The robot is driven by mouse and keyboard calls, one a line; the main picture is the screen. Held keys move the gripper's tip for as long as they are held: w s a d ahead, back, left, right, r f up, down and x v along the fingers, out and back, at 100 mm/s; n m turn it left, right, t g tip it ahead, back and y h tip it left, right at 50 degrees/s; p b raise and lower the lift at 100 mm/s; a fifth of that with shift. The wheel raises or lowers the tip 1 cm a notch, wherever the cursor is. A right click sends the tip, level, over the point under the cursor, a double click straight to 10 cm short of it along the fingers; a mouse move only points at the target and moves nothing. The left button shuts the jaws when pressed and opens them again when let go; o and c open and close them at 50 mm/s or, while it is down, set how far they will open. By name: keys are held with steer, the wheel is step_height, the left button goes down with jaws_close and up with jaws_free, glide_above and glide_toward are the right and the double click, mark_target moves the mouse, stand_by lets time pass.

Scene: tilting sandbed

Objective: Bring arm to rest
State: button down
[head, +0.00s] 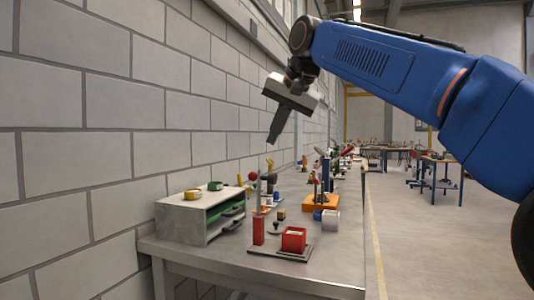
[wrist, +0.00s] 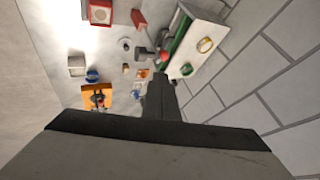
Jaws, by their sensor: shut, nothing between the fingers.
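My blue arm reaches in from the right in the head view, raised high above the bench. My gripper (head: 278,130) hangs from its end, fingers together and empty, pointing down and slightly left. It is clear of the bench top and the objects. In the wrist view my gripper (wrist: 160,85) shows as a dark closed pair of fingers in the middle, with the bench objects far beyond it.
A grey bench (head: 275,272) runs along the block wall (head: 100,110). It holds a grey shelf box (head: 182,224), a red box (head: 293,240), an orange stand (head: 322,203) and a white cup (head: 330,221). Open floor (head: 420,250) lies right.

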steer(key=s+d+f+n+h, duration=0.1)
steer(key=s+d+f, duration=0.6)
steer(key=d+f, duration=0.25)
steer(key=s+d+f+h, duration=0.1)
steer(key=s+d+f, duration=0.6)
steer(key=d+f, duration=0.3)
steer(key=s+d+f, duration=0.2)
steer(key=s+f, duration=0.4)
steer(key=f, duration=0.3)
steer(key=s+d+f+n+g+h, duration=0.1)
steer(key=s+d+f, duration=0.2)
steer(key=s+f, duration=0.3)
steer(key=s+d+f+h, duration=0.1)
steer(key=s+d+f, duration=0.2)
steer(key=s+f, duration=0.4)
step_height(320, 180, down, 7)
steer(key=shift+f+n+g, duration=0.2)
steer(key=shift+n+g, duration=0.1)
steer(key=shift+g, duration=0.1)
